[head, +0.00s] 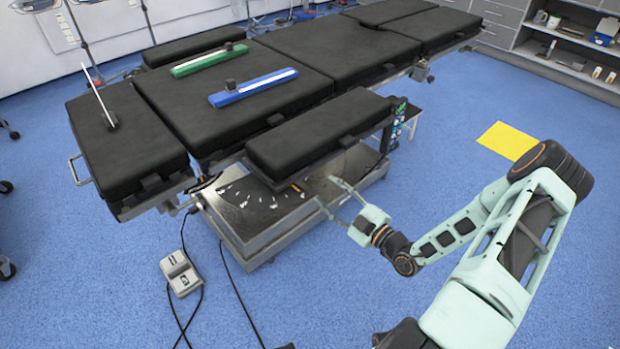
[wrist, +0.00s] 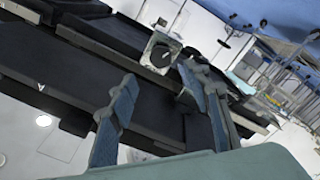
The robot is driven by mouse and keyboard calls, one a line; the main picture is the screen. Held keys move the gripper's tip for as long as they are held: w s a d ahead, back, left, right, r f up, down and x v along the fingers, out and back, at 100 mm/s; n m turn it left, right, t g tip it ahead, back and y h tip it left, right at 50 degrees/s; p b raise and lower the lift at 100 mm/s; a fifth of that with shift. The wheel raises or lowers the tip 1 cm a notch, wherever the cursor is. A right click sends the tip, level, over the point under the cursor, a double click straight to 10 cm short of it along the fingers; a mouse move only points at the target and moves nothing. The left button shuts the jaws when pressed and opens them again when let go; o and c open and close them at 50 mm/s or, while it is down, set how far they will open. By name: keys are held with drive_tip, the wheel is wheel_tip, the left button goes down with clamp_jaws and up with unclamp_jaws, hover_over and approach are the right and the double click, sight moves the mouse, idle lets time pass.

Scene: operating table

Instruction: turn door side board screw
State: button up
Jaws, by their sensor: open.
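The operating table (head: 185,105) has black padded sections. A green board (head: 205,62) with a black knob (head: 229,46) lies on the far side. A blue board (head: 255,87) with a black knob (head: 231,85) lies nearer my arm. A thin white board (head: 99,94) stands tilted on the left section, with a black knob (head: 112,122) at its base. I cannot tell which one is the door side board. My gripper (head: 329,193) is open and empty, beside the near padded side section and lower than its top, apart from all three boards. The wrist view shows its spread fingers (wrist: 158,76).
The near side section (head: 318,130) and a small control panel (head: 395,125) on the table's side are close to my gripper. The metal table base (head: 290,215) stands below. A foot pedal (head: 180,273) with cables lies on the blue floor. Shelves (head: 570,50) stand back right.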

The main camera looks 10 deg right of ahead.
sight(308, 177)
drive_tip(key=b+x, duration=0.1)
drive_tip(key=x, duration=0.8)
drive_tip(key=shift+b, duration=0.4)
drive_tip(key=shift+c, duration=0.4)
drive_tip(key=c, duration=1.1)
